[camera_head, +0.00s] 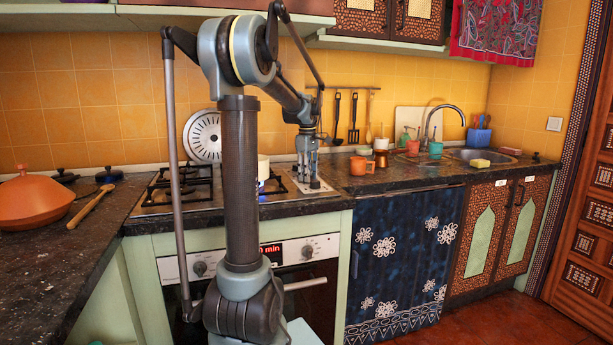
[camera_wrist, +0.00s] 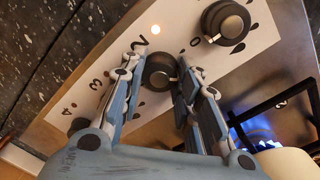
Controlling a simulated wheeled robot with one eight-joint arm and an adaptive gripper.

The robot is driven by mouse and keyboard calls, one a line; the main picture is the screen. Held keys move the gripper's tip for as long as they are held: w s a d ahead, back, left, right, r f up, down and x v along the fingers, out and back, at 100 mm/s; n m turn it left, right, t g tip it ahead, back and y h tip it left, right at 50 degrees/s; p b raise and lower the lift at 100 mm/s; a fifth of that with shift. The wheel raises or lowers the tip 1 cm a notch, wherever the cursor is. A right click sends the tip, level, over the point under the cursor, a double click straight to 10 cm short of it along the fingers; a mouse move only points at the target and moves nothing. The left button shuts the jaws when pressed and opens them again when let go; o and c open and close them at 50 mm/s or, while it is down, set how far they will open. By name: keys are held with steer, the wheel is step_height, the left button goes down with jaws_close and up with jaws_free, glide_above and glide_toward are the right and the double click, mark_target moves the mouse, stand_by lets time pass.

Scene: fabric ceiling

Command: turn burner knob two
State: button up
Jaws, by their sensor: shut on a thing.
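In the wrist view a white control panel (camera_wrist: 265,45) carries dark round knobs and printed numerals. My gripper (camera_wrist: 161,62) has its two blue-grey fingers on either side of the middle dark knob (camera_wrist: 159,74) and is shut on it. Another dark knob (camera_wrist: 225,23) sits at upper right. A third knob is partly covered by my gripper at lower left. In the head view my gripper (camera_head: 309,182) points down at the right end of the gas stovetop (camera_head: 185,194); the knobs are hidden there.
A blue flame (camera_wrist: 262,138) burns beside a pale pot (camera_wrist: 292,163) near my gripper. Black pan supports (camera_wrist: 245,113) stand close by. An orange pot (camera_head: 361,166) and cups sit on the counter to the right. An orange tagine (camera_head: 35,196) stands at left.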

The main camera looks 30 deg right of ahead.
steer(key=m, duration=0.7)
steer(key=shift+w+d+r, duration=0.1)
steer(key=shift+w, duration=0.1)
steer(key=m, duration=0.7)
steer(key=shift+m, duration=0.3)
steer(key=m, duration=0.6)
steer(key=shift+g, duration=0.3)
steer(key=m, duration=0.5)
steer(key=shift+m+y, duration=0.3)
steer(key=shift+m, duration=0.1)
